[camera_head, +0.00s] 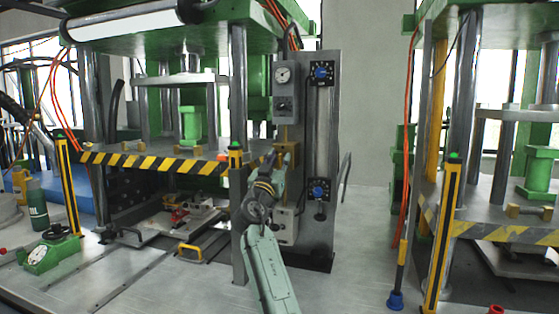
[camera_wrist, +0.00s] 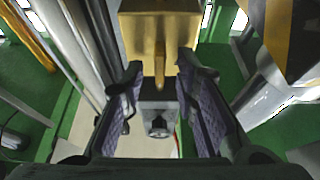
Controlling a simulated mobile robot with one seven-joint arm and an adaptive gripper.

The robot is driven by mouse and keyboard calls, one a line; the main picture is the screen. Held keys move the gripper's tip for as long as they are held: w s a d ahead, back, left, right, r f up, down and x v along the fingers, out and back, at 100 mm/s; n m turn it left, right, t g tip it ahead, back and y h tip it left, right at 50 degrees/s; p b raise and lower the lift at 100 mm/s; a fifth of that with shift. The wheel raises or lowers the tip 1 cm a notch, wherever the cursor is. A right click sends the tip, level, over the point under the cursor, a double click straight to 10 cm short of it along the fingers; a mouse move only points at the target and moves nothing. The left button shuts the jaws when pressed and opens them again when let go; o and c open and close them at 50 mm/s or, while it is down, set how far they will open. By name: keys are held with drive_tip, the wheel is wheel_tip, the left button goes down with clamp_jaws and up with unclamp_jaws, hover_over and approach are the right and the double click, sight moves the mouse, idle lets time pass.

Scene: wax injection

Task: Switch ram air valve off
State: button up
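My gripper (camera_head: 276,160) is raised in front of the grey control column (camera_head: 320,130) of the left press, beside a brass-coloured block (camera_head: 290,134). In the wrist view, my gripper (camera_wrist: 160,72) is open, with its purple-grey padded fingers apart. The brass block (camera_wrist: 158,30) is ahead, and its narrow brass lever (camera_wrist: 160,68) reaches between the fingertips, with gaps visible on both sides. No label shows which part is the ram air valve; this brass lever looks the likeliest. My gripper partly hides the block in the head view.
A grey gauge box (camera_head: 284,95) and blue knobs (camera_head: 320,73) are on the column. A lower grey box (camera_head: 287,228) is behind my arm. The striped press edge (camera_head: 150,164) is to the left. A second press (camera_head: 500,232) stands right, with open floor between.

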clamp_jaws()
drive_tip(key=shift+n+y, duration=0.4)
drive_tip(key=shift+n, duration=0.3)
drive_tip(key=n+y, duration=0.2)
drive_tip(key=n, duration=0.2)
drive_tip(key=n+g+y, duration=0.1)
drive_tip(key=n, duration=0.4)
drive_tip(key=n+g+y, duration=0.1)
drive_tip(key=n+y, duration=0.1)
drive_tip(key=n, duration=0.4)
drive_tip(key=n+g+y, duration=0.1)
drive_tip(key=n+y, duration=0.1)
drive_tip(key=n, duration=0.3)
drive_tip(key=shift+a+n, duration=0.15)
drive_tip(key=shift+n, duration=0.25)
drive_tip(key=shift+n, duration=0.3)
